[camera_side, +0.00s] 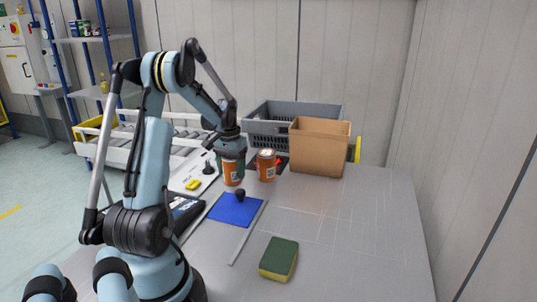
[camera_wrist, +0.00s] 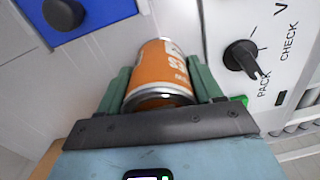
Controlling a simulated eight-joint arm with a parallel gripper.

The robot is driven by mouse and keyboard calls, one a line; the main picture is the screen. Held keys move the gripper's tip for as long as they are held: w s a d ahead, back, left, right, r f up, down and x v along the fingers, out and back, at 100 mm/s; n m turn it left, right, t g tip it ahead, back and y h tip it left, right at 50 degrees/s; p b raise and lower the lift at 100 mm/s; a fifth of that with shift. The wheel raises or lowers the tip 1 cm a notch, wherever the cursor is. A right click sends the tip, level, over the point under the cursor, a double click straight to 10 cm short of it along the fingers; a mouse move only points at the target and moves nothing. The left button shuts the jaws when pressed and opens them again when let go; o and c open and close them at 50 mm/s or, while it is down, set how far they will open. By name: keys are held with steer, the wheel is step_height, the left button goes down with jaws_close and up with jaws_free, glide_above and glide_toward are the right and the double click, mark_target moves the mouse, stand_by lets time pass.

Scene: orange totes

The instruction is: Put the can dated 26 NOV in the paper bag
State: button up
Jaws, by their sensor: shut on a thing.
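My gripper (camera_side: 231,163) points down at the work surface, and its green fingers are shut on an orange can (camera_side: 233,175). In the wrist view my gripper (camera_wrist: 160,78) has a finger on each side of this can (camera_wrist: 160,72). White print shows on its side, partly visible and turned, and I cannot read a date. A second orange can (camera_side: 267,166) stands just to the right of the held one, its date too small to read. The open brown paper bag (camera_side: 318,150) stands upright further right, its inside hidden.
A grey crate (camera_side: 272,129) stands behind the bag. A blue pad (camera_side: 232,210) with a black knob lies in front of the cans. A white PACK/CHECK panel (camera_wrist: 292,70) with a black selector is beside the held can. A sponge (camera_side: 279,258) lies nearer; the right surface is clear.

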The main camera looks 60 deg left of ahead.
steer(key=shift+f, duration=0.1)
steer(key=o, duration=1.3)
